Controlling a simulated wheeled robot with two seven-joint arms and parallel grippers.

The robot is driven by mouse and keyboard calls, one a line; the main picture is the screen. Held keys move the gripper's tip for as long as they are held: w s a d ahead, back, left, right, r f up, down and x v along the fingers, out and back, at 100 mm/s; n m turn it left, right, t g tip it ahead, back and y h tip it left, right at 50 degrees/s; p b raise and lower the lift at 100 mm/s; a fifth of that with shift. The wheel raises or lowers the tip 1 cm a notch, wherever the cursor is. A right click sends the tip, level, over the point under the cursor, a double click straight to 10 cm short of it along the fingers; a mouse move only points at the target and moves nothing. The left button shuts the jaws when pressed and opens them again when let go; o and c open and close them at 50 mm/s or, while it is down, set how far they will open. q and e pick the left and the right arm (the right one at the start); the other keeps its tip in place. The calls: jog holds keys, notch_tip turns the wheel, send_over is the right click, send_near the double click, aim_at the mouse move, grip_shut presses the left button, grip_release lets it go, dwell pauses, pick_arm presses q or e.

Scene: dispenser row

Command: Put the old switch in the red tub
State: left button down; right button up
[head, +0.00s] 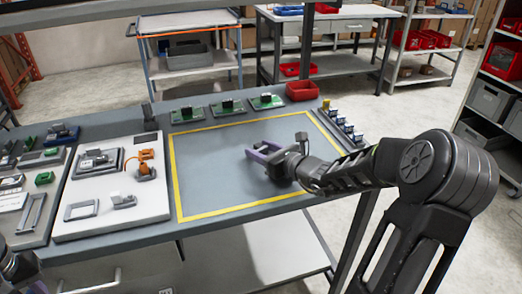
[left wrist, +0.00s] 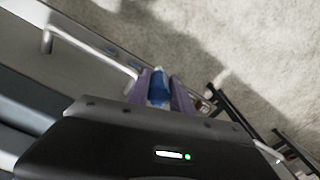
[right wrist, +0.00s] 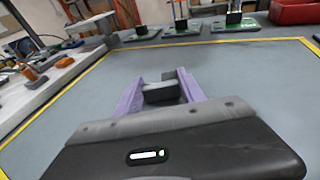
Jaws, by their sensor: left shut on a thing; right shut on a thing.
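My right gripper (head: 258,152) reaches over the bare grey area inside the yellow border. In the right wrist view its purple fingers (right wrist: 162,92) are shut on a small dark grey block (right wrist: 160,95), which may be the old switch. A red tub (head: 302,90) stands at the bench's far right corner, beyond the gripper; it also shows in the right wrist view (right wrist: 295,11). My left gripper's fingers (left wrist: 160,90) are shut on a blue piece (left wrist: 159,86), over the floor in front of the bench. I cannot tell what that piece is.
Several green boards with dark parts (head: 227,106) line the back of the bench. Small parts (head: 345,126) line its right edge. A white panel (head: 160,203) with a grey frame and orange piece lies left of the yellow border (head: 176,190). The bordered area is otherwise clear.

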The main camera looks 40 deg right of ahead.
pick_arm(q)
jog(key=shift+f, duration=0.25)
pick_arm(e)
jog(key=shift+f, duration=0.3)
pick_arm(q)
jog(key=shift+s+f+b, duration=0.1)
jog(key=shift+f+b, duration=0.2)
jog(key=shift+b, duration=0.3)
pick_arm(e)
jog(key=shift+s+f, duration=0.25)
jog(key=shift+f, duration=0.2)
jog(key=o, duration=1.5)
jog(key=shift+s+f, duration=0.1)
jog(key=shift+f, duration=0.05)
pick_arm(q)
jog(key=shift+r+p, duration=0.6)
jog(key=shift+p, duration=0.1)
pick_arm(e)
jog(key=shift+r, duration=0.6)
pick_arm(q)
jog(key=shift+r+p, duration=0.55)
jog(key=shift+r, duration=0.05)
pick_arm(e)
jog(key=v, duration=1.1)
jog(key=shift+s+r, duration=0.2)
jog(key=shift+r, duration=0.15)
jog(key=shift+o, duration=0.3)
